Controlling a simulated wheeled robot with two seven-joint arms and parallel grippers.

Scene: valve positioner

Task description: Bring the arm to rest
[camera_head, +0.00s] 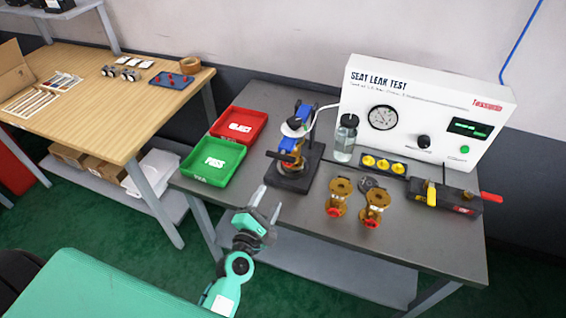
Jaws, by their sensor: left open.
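My left gripper (267,205) is open and empty. My right gripper does not show. A blue and brass valve (292,150) sits in a black fixture (296,179) on the table, with a white disc and a hose at its top. Two brass valves (338,197) (375,206) with red parts stand at the table's front middle, apart from the gripper.
A green PASS tray (209,172) and a red tray (242,137) lie at the table's left. A wooden bench (97,117) is at the left.

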